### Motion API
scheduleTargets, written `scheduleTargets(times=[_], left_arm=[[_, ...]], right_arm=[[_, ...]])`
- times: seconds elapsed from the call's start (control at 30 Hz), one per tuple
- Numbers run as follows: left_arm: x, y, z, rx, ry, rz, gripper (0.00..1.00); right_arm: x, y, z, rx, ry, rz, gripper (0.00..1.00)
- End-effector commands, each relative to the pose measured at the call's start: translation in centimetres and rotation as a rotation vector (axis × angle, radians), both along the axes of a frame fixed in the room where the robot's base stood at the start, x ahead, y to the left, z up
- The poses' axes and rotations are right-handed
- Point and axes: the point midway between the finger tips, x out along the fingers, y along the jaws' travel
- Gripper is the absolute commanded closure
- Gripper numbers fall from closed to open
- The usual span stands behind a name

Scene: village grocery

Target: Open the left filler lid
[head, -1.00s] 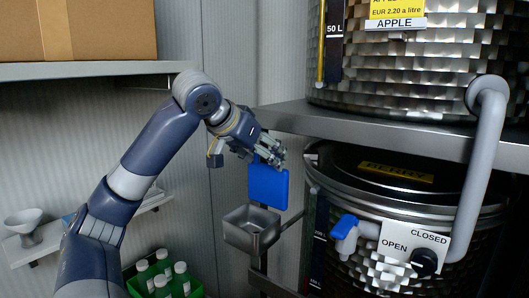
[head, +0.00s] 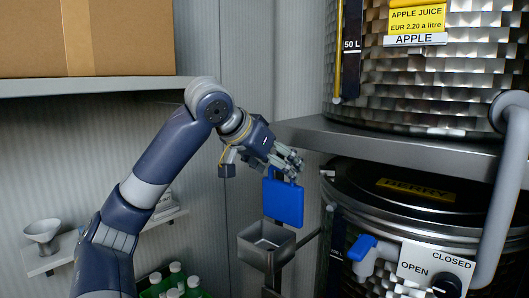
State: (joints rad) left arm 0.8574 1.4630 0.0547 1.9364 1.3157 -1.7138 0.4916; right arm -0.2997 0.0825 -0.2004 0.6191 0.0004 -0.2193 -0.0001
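A blue lid (head: 283,201) stands upright above a small grey metal box (head: 265,246), whose top is open and whose hollow inside shows. My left gripper (head: 286,163) is at the lid's top edge, its fingers pointing right and down. The fingers overlap the lid's upper edge in the picture. I cannot tell whether they touch it or how far they are spread. My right gripper is not in view.
A dark metal shelf (head: 400,145) carries a large tank labelled APPLE (head: 430,80). Below it is a BERRY tank (head: 395,212) with a blue tap (head: 361,247) and an OPEN/CLOSED plate (head: 418,262). A grey pipe (head: 508,190) runs down at right.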

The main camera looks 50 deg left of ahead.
Motion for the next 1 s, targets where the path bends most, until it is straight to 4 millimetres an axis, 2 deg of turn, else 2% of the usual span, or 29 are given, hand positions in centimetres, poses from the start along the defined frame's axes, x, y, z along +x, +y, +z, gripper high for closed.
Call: scheduleTargets(times=[0.03, 0.6, 1.0], left_arm=[[-0.7, -0.1, 0.7, 0.004, -0.003, 0.002, 0.29], [-5.0, -1.3, 4.6, 0.001, -0.007, -0.001, 0.29], [-6.6, -1.7, 6.0, 0.001, -0.004, 0.000, 0.29]], right_arm=[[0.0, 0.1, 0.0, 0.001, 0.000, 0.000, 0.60], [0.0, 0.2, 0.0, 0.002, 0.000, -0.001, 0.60], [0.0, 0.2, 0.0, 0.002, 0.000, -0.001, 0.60]])
